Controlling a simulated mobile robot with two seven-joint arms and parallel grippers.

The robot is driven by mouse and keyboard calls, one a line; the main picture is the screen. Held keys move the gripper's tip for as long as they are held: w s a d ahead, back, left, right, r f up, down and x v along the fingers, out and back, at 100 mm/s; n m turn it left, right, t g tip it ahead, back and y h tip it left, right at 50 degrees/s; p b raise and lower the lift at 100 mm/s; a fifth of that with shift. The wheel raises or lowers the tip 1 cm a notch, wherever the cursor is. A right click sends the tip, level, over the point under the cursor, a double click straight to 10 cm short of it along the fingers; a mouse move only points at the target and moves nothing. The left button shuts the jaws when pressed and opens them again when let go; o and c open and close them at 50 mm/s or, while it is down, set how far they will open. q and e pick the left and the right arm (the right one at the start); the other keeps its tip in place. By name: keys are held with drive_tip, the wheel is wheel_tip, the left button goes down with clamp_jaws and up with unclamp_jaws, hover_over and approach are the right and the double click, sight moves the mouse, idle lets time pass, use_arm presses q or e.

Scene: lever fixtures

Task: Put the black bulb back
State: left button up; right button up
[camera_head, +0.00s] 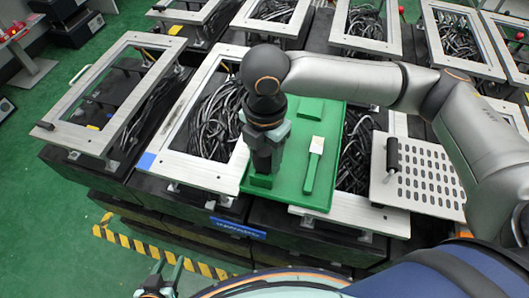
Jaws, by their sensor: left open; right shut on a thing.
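My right gripper (262,165) points down over the left front part of a green tray (290,190). It is shut on a dark thing between its pale teal fingers. The fingers mostly hide that thing, so I cannot tell for sure that it is the black bulb. A green block (262,182) on the tray is right below the fingertips; whether they touch is unclear. A black cylinder (393,153) stands at the left edge of a white perforated plate, right of the tray. My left gripper (167,272) is open and empty at the bottom edge, far from the tray.
A green piece with a white end (314,165) lies on the tray, right of my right gripper. The perforated plate (430,180) is to the right. Metal frames over black cables (205,120) surround the tray. A raised glass-paned frame (115,85) is at left. Green floor shows at left.

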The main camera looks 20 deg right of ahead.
drive_tip(key=o, duration=0.8)
drive_tip(key=shift+o, duration=0.2)
wheel_tip(320, 180, up, 12)
drive_tip(key=shift+r, duration=0.1)
